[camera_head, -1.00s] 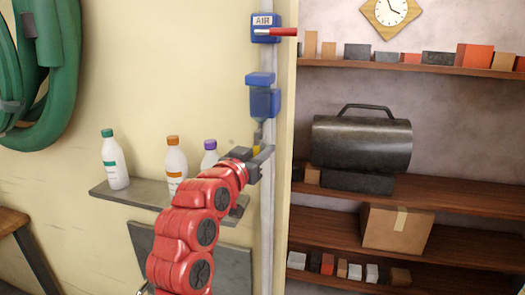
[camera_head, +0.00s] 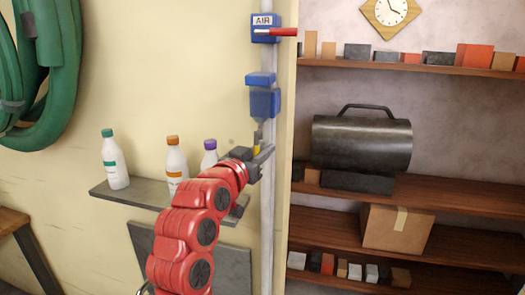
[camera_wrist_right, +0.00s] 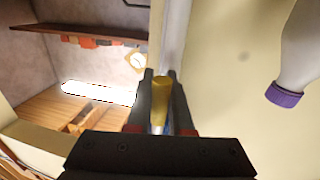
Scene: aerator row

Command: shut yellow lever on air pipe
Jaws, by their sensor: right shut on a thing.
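The grey air pipe (camera_head: 268,225) runs up the wall edge, with a blue box marked AIR and a red lever (camera_head: 276,32) at its top. A blue fitting (camera_head: 263,101) sits lower on the pipe. The yellow lever (camera_head: 257,150) shows just below that fitting, mostly hidden by my right gripper (camera_head: 262,157). In the right wrist view the yellow lever (camera_wrist_right: 158,95) lies between the two dark fingers of my right gripper (camera_wrist_right: 159,88), which are shut on it. My left gripper is not in view.
A narrow grey shelf (camera_head: 140,194) with several bottles is on the wall just left of the pipe. Wooden shelves (camera_head: 440,195) with a dark heater (camera_head: 361,143) and boxes are at the right. A green hose (camera_head: 62,65) hangs at the upper left.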

